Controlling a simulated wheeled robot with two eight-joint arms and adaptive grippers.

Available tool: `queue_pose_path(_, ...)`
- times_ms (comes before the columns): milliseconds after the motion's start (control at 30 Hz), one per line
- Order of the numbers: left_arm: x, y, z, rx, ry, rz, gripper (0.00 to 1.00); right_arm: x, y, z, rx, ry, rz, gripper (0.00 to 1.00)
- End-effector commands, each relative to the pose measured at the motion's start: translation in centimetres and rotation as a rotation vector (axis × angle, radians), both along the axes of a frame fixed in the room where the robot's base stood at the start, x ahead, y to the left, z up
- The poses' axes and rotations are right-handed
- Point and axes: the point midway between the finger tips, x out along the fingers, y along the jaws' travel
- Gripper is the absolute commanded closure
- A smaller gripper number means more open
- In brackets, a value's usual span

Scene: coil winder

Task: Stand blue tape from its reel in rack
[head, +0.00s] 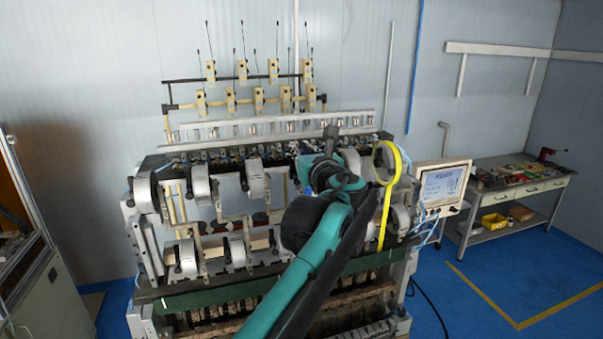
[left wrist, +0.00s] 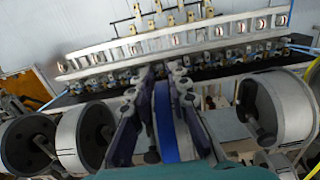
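My left gripper (left wrist: 163,92) is at the middle of the winding machine, and its two fingers converge on the blue tape (left wrist: 168,138). The blue tape shows edge-on as an upright blue band between the fingers, which appear to press on both its sides. My right gripper is in neither view.
A yellow tape loop (head: 384,232) hangs at the machine's right. White reels stand close by, left (left wrist: 68,140) and right (left wrist: 278,108) of my gripper. A slotted metal rail (left wrist: 130,50) lies beyond. A screen (head: 443,188) and side table (head: 514,192) are further right.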

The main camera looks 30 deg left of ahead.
Motion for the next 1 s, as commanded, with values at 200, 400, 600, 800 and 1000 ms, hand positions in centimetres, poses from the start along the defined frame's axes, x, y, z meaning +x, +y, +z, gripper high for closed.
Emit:
queue_pose_path(200, -0.01, -0.02, 0.0, 0.0, 0.0, 0.0, 1.0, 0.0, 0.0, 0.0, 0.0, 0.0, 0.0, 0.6)
queue_pose_path(400, 0.0, -0.04, -0.01, 0.0, 0.0, 0.0, 1.0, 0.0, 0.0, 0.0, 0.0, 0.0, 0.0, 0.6)
queue_pose_path(600, -0.05, 0.0, 0.0, 0.0, 0.0, 0.0, 1.0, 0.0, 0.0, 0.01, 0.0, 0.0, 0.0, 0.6)
queue_pose_path(800, -0.32, 0.23, 0.0, 0.0, 0.0, 0.0, 1.0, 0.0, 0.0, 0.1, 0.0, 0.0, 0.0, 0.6)
queue_pose_path(1000, -0.59, 0.45, -0.01, 0.0, 0.0, 0.0, 1.0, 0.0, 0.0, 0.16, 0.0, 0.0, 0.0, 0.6)
